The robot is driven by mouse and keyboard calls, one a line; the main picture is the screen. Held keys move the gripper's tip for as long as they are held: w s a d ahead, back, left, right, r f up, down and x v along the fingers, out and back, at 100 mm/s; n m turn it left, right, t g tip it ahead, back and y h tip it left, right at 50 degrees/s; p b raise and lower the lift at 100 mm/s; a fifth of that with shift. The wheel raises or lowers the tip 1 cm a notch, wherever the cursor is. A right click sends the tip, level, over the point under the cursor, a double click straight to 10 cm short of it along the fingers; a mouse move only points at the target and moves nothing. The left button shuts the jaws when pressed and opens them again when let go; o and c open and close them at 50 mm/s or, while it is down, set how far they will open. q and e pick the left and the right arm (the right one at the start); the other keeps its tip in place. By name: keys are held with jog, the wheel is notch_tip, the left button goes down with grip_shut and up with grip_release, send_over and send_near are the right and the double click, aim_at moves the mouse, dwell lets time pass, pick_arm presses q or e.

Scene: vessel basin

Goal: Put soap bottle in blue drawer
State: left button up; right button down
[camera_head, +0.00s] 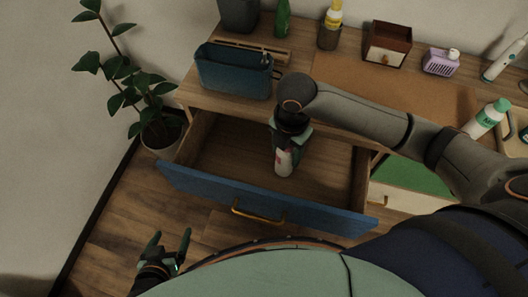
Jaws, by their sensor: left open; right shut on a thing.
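The blue drawer (262,206) is pulled open below the counter, with a gold handle on its blue front and a wooden inside. My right gripper (284,150) reaches down over the open drawer and is shut on a small white and red bottle, the soap bottle (283,163). The bottle looks roughly upright; I cannot tell whether its base touches the drawer floor. The gripper hides its upper part. My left gripper (170,251) is open and empty, low at the left in front of the drawer.
On the counter (350,78) stand a blue bin (234,70), a green bottle (283,18), a yellow-topped bottle (330,22), a small wooden box (387,42), a purple dispenser (441,62) and a white-green bottle (487,118). A potted plant (162,136) stands left of the drawer.

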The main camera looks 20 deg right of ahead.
jog(key=shift+w+a+f+b, duration=0.3)
jog(key=shift+w+a+f, duration=0.4)
jog(key=shift+w+f, duration=0.8)
jog(key=shift+w+a+f+b, duration=0.3)
jog(key=shift+w+a+f, duration=0.45)
jog(key=shift+f, duration=1.2)
jog(key=shift+w+a+f+b, duration=0.3)
jog(key=shift+w+a+f, duration=0.3)
jog(key=shift+w+f, duration=0.95)
jog(key=shift+s+f, duration=0.25)
jog(key=shift+f, duration=0.15)
jog(key=shift+c, duration=0.9)
grip_release()
notch_tip(320, 180, up, 12)
jog(key=p, duration=0.1)
jog(key=shift+r, duration=0.25)
